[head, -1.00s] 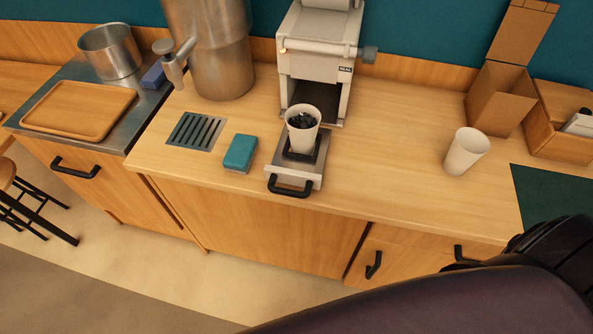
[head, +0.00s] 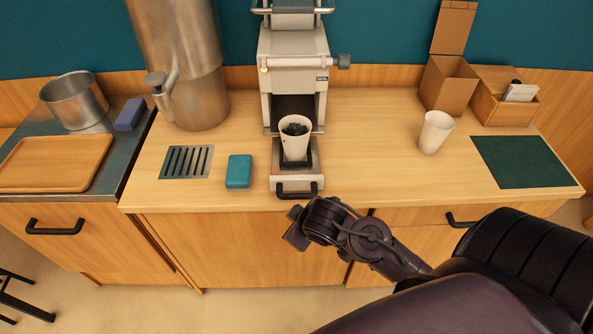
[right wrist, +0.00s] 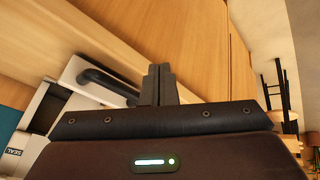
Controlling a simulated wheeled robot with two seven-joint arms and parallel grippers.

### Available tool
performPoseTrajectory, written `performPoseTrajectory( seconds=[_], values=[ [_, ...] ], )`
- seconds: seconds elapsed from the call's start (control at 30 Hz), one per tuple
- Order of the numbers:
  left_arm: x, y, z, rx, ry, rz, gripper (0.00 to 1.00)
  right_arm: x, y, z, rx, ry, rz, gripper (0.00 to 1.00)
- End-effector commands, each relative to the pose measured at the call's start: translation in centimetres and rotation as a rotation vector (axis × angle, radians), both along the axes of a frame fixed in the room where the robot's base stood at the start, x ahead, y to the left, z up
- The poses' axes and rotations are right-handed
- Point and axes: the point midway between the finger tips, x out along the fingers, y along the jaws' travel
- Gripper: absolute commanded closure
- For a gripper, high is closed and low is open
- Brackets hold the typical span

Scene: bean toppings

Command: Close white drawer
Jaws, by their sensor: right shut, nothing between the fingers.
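The white drawer (head: 284,182) stands pulled out at the front of the white machine (head: 293,80). Its black handle (head: 297,191) faces me at the counter's front edge. A white cup (head: 295,147) with dark pieces in it stands upright on the drawer. My right gripper (head: 298,228) is just in front of and below the handle in the head view, apart from it. In the right wrist view my right gripper's fingers (right wrist: 158,84) are together and empty, and the handle (right wrist: 108,83) lies to their left. My left gripper is not in view.
A teal block (head: 239,171) lies left of the drawer, beside a drain grate (head: 186,162). A metal dispenser (head: 185,70) stands behind them. An empty white cup (head: 435,132) stands to the right, near a cardboard box (head: 447,85). The counter between drawer and empty cup is clear.

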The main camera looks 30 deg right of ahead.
Motion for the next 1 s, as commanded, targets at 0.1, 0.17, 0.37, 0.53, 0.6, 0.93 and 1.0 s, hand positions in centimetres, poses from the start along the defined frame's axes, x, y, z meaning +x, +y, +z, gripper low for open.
performPoseTrajectory(
  seconds=[0.1,0.17,0.37,0.53,0.6,0.93,1.0],
  values=[
    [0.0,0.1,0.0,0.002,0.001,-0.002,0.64,1.6,-1.3,1.5,-0.052,-0.063,0.062,1.0],
    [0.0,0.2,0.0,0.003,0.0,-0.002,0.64,2.4,-1.8,1.7,-0.068,-0.089,0.094,1.0],
    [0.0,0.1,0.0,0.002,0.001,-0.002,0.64,5.4,-4.4,3.3,-0.125,-0.165,0.239,1.0],
    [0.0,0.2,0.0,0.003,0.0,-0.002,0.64,7.6,-7.8,5.5,-0.158,-0.173,0.388,1.0],
    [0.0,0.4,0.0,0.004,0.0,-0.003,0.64,7.9,-9.0,6.3,-0.162,-0.155,0.428,1.0],
    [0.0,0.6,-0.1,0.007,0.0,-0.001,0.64,8.4,-11.5,7.9,-0.158,-0.097,0.48,1.0],
    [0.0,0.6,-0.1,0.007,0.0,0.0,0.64,8.8,-11.4,7.3,-0.155,-0.098,0.479,1.0]
  ],
)
